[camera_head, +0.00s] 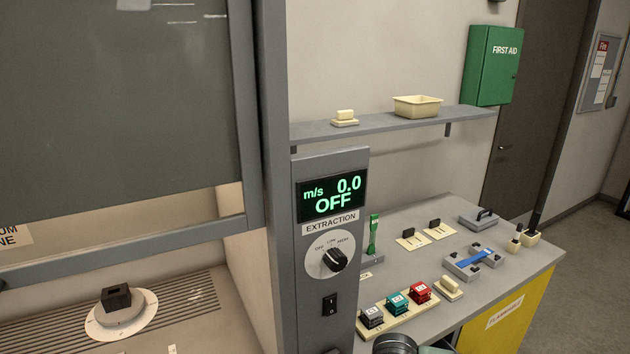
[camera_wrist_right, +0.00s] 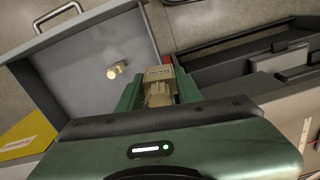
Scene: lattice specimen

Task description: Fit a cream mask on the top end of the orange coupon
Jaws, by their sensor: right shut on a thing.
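In the right wrist view, my right gripper (camera_wrist_right: 158,92) has green fingers closed on a small cream block-like piece (camera_wrist_right: 158,88) with dark marking near its far end. My left gripper shows in neither view. I see no orange coupon in either view. In the head view, a cream block (camera_head: 449,287) lies on the grey bench (camera_head: 470,225), and another cream piece (camera_head: 345,117) sits on the wall shelf.
A cream tray (camera_head: 390,326) holds grey, teal and red blocks. Behind stand an upright green piece (camera_head: 374,237), a blue piece (camera_head: 470,260) on a grey fixture and a grey handled box (camera_head: 478,218). A grey control column (camera_head: 330,270) stands left of the bench.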

